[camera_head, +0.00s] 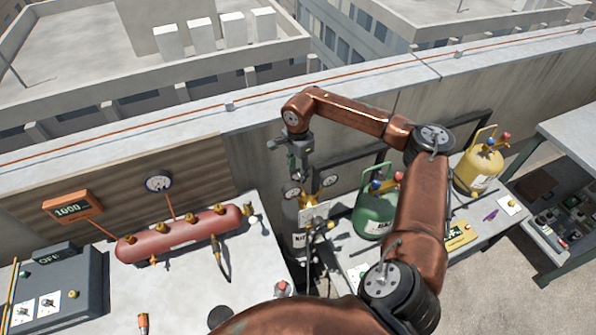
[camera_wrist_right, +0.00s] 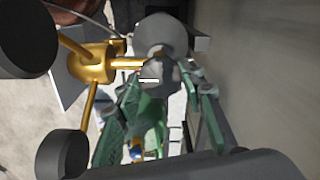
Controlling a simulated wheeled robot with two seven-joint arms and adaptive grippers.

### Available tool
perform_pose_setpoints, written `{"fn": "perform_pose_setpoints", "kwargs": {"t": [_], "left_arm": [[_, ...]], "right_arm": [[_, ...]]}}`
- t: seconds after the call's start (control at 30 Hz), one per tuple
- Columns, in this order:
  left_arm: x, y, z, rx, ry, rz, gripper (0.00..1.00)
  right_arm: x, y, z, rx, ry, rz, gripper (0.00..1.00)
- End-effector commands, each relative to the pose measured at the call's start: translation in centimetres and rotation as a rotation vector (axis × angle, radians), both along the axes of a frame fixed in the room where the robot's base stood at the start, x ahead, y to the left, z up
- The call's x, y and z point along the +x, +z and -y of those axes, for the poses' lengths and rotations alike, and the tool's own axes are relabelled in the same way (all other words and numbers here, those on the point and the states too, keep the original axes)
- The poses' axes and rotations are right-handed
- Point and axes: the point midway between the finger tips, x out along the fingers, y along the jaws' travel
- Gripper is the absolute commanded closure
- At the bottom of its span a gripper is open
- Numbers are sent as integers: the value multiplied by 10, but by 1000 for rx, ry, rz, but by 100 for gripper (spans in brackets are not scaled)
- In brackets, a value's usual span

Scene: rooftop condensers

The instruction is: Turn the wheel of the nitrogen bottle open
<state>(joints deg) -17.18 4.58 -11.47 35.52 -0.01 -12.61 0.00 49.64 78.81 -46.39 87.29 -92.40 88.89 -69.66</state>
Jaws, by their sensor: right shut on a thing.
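The nitrogen bottle (camera_head: 299,241) stands in the gap between the two work surfaces; its label is partly readable. A brass regulator (camera_head: 308,201) with two round gauges sits at its top; the regulator also shows in the right wrist view (camera_wrist_right: 92,64). My right gripper (camera_head: 297,174) reaches down from above onto the bottle's top. In the right wrist view its green fingers (camera_wrist_right: 163,88) are closed about the grey wheel (camera_wrist_right: 160,36) beside the regulator. The wheel is mostly hidden by the gripper in the head view. My left gripper is not in view.
A red manifold (camera_head: 180,235) with brass valves lies on the left bench. A green bottle (camera_head: 374,216) and a yellow bottle (camera_head: 477,174) stand to the right. A concrete parapet (camera_head: 250,115) runs behind. My right arm covers part of the right table.

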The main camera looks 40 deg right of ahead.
Motion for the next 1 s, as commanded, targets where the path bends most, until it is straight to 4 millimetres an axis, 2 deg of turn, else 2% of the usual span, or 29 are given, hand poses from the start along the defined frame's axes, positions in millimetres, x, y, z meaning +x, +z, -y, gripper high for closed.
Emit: {"fn": "perform_pose_setpoints", "kwargs": {"t": [0.27, 0.3, 0.53, 0.83, 1.0], "left_arm": [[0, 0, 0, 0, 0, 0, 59], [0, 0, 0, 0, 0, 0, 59], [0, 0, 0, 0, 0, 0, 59], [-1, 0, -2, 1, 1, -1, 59], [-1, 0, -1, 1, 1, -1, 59]], "right_arm": [[1, 1, 1, -3, 1, 3, 88], [1, 1, 1, -3, 1, 3, 63], [1, 1, 1, -2, 1, 2, 47], [1, 1, 0, -1, 1, 2, 46], [2, 18, 0, -1, 1, 5, 46]]}}
